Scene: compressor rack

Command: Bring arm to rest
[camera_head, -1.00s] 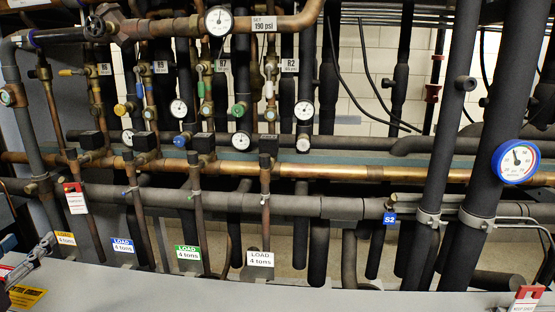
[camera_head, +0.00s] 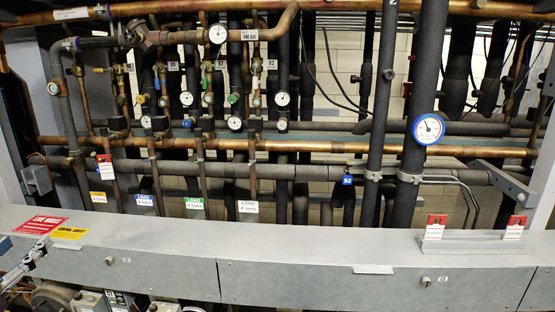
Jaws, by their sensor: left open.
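My left gripper (camera_head: 30,262) shows at the lower left edge of the head view, in front of the grey panel (camera_head: 300,250). It is small and partly cut off by the frame, with its jaws open and nothing seen between them. A red sign (camera_head: 41,225) and a yellow sign (camera_head: 71,233) lie on the panel top just beyond it. My right gripper is not in view.
Behind the panel stands the pipe rack with a copper pipe (camera_head: 310,146), several gauges and a large blue-rimmed gauge (camera_head: 428,128). Red-and-white tags (camera_head: 435,227) stand on the panel's right part. The panel's middle top is clear.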

